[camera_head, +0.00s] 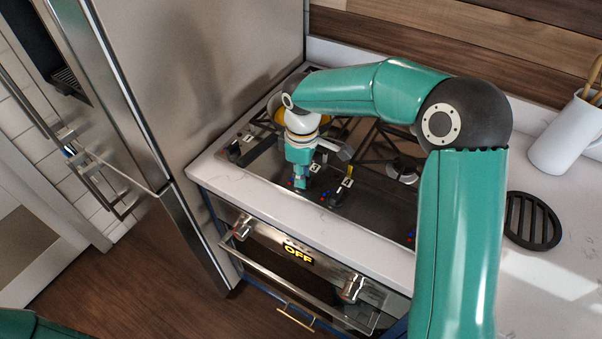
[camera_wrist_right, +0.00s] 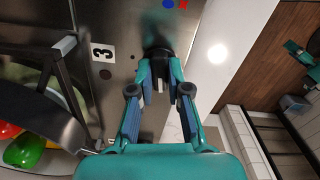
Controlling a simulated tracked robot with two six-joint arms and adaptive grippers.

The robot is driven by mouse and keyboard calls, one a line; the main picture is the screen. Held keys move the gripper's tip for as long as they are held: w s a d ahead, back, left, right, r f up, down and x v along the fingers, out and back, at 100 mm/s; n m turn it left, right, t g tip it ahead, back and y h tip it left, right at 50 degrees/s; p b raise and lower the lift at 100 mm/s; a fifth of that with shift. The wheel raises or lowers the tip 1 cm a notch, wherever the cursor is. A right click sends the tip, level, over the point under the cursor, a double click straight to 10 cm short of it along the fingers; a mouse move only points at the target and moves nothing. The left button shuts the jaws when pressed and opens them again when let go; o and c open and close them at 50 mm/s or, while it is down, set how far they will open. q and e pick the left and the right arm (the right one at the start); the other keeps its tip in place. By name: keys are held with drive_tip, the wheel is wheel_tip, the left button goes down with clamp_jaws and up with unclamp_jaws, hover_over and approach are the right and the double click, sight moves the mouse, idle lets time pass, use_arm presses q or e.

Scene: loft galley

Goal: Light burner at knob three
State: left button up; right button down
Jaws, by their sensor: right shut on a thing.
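The black cooktop (camera_head: 375,205) has a row of knobs along its front edge. My right gripper (camera_head: 299,184) reaches down to the knob by the label 3 (camera_head: 314,168) and hides it in the head view. In the right wrist view, the label 3 (camera_wrist_right: 102,53) lies to the left of the dark knob (camera_wrist_right: 158,50). The fingers of my right gripper (camera_wrist_right: 158,72) are closed around that knob. The exact angle of the knob is hard to tell. No flame is visible.
A neighbouring knob (camera_head: 340,192) stands close on the right. A pan with red and green items (camera_wrist_right: 25,150) is at the left of the wrist view. The oven display (camera_head: 298,253) reads OFF.

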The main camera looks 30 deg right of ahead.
drive_tip(key=shift+r+n, duration=0.1)
drive_tip(key=shift+n, duration=0.5)
drive_tip(key=c, duration=1.1)
unclamp_jaws()
wheel_tip(320, 180, up, 12)
drive_tip(key=shift+f, duration=0.1)
